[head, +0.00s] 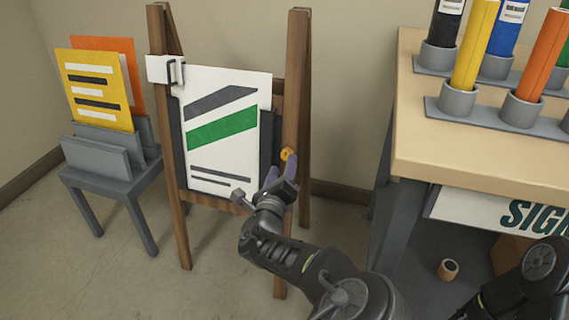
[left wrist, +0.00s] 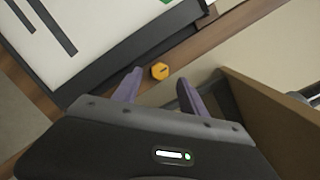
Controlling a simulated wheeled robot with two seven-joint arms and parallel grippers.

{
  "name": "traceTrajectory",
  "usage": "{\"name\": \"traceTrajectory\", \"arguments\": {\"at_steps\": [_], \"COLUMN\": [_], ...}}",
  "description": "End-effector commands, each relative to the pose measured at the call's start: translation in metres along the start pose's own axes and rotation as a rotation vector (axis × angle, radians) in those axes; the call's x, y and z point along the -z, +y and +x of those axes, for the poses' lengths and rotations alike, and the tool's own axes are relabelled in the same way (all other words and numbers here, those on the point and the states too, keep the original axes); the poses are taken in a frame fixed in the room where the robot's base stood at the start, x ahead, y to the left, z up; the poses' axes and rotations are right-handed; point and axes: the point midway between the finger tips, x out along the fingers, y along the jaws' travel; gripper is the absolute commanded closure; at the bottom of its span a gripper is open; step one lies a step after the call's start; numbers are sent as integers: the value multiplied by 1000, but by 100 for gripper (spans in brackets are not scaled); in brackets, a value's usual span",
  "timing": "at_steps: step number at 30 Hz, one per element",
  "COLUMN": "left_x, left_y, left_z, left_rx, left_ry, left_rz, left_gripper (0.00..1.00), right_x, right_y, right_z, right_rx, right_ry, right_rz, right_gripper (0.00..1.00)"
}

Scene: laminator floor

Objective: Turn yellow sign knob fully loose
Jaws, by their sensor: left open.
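The yellow knob (head: 288,154) sits on the right leg of the wooden easel (head: 296,90), beside the sign board. In the left wrist view the yellow knob (left wrist: 160,71) lies just beyond and between my fingertips, with a dark mark on its face. My left gripper (head: 280,168) is open just below the knob. In the left wrist view its two purple fingers (left wrist: 157,86) are spread and hold nothing. The white sign (head: 225,110) with grey and green stripes stands on the easel. My right arm shows at the lower right, but its gripper is out of view.
A white clip (head: 165,70) is at the sign's upper left. A grey stand (head: 100,165) with yellow and orange sheets is at left. A wooden table (head: 480,150) with colored rolls in grey holders is at right, near my left arm. Bare floor (head: 130,270) lies in front.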

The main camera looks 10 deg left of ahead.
Motion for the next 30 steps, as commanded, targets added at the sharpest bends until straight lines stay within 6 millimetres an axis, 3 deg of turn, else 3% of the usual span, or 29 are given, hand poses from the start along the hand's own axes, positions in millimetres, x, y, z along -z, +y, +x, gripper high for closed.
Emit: {"name": "traceTrajectory", "arguments": {"at_steps": [7, 17, 30], "left_x": [0, 0, 0], "left_y": [1, 0, 0], "left_z": [31, 35, 35], "left_rx": [0, 0, 0], "left_ry": [-1, -1, -1], "left_rz": [0, 0, 0], "left_gripper": [50, 50, 86], "right_x": [1, 1, 1], "right_y": [3, 3, 3], "right_z": [10, 10, 10], "right_rx": [0, 0, 0], "right_ry": [4, 6, 6], "right_rz": [1, 0, 0], "right_gripper": [64, 64, 64]}}
